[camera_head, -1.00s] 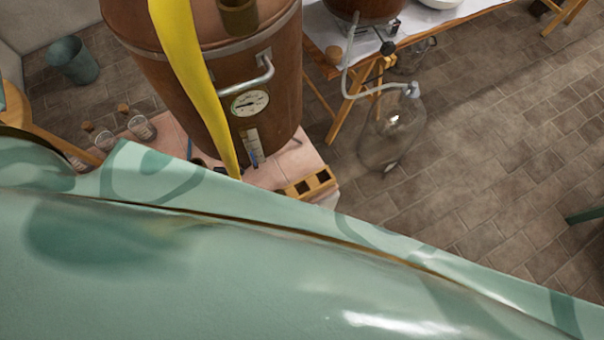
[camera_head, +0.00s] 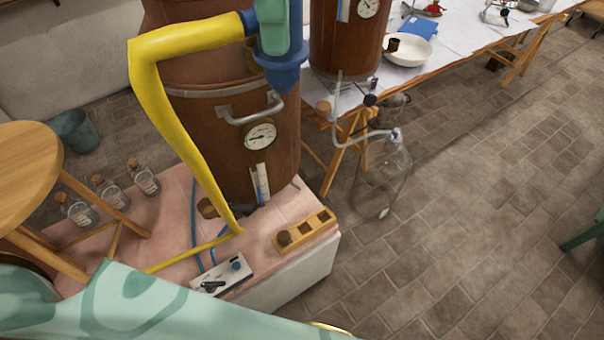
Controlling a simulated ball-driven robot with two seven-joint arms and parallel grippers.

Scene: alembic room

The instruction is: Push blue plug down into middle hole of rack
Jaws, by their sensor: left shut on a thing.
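The wooden rack (camera_head: 305,231) lies near the right edge of the pink tiled platform. A dark brown piece stands at its left hole; its middle and right holes look dark and empty. I cannot pick out the blue plug with certainty. A jointed yellow piece (camera_head: 170,110) rises left of the rack and bends over to a blue and green part (camera_head: 280,65) before the copper still; I cannot tell whether it is part of my arm. I cannot make out the fingers of my left gripper or what lies between them. My right gripper does not show.
The copper still (camera_head: 225,140) stands behind the rack. A white box (camera_head: 222,277) with a blue knob lies in front. Corked bottles (camera_head: 143,178) and a round stool (camera_head: 30,175) are at the left. A glass flask (camera_head: 383,182) stands right; open floor lies beyond.

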